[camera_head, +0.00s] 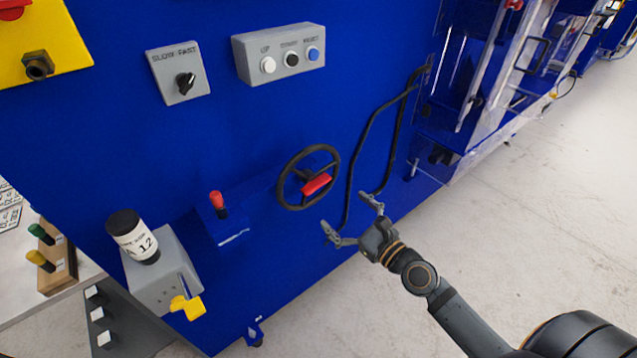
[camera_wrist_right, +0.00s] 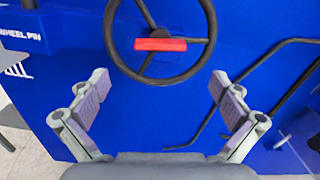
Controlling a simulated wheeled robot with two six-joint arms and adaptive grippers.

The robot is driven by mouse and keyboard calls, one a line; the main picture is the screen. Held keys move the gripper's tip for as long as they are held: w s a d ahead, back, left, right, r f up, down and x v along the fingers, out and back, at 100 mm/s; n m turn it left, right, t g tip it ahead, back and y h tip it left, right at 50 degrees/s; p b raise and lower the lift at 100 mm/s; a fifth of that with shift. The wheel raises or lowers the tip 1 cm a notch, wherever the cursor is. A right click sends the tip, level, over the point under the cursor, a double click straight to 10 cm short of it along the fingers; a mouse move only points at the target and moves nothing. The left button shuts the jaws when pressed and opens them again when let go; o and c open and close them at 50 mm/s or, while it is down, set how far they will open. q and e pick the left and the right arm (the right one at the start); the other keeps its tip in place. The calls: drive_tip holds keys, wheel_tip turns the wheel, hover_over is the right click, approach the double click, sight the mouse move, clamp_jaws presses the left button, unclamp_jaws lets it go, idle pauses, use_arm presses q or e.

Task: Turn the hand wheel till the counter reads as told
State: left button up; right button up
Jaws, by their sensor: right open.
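The black hand wheel (camera_head: 283,190) with a red grip bar (camera_head: 317,184) is mounted on the blue machine front, in the middle of the head view. In the right wrist view the wheel (camera_wrist_right: 180,77) is at the top, its red bar (camera_wrist_right: 160,44) lying level. My right gripper (camera_head: 350,219) is open and empty, just below and right of the wheel and apart from it. In the wrist view its fingers (camera_wrist_right: 160,96) are spread wide below the wheel's rim. My left gripper is not in view. I cannot make out a counter reading.
A red-knobbed lever (camera_head: 217,201) is left of the wheel. A bent black rail (camera_head: 369,130) is close to its right. Above are a slow/fast knob (camera_head: 184,83) and a button box (camera_head: 289,61). A grey block (camera_head: 160,285) with a black cylinder stands lower left. The floor at right is clear.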

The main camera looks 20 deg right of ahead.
sight(319, 188)
drive_tip(key=p+x, duration=0.1)
drive_tip(key=x, duration=0.9)
drive_tip(key=shift+f+p, duration=0.15)
drive_tip(key=shift+p, duration=0.15)
drive_tip(key=shift+c, duration=0.7)
drive_tip(key=c, duration=1.5)
drive_tip(key=shift+r+m+p, duration=0.25)
drive_tip(key=shift+m+p, duration=0.15)
drive_tip(key=shift+p, duration=0.25)
drive_tip(key=shift+m+p, duration=0.35)
drive_tip(key=shift+m, duration=0.05)
drive_tip(key=shift+f+m, duration=0.15)
drive_tip(key=shift+m, duration=0.15)
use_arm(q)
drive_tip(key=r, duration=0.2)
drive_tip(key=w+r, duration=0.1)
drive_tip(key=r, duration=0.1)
use_arm(e)
drive_tip(key=shift+f, duration=0.1)
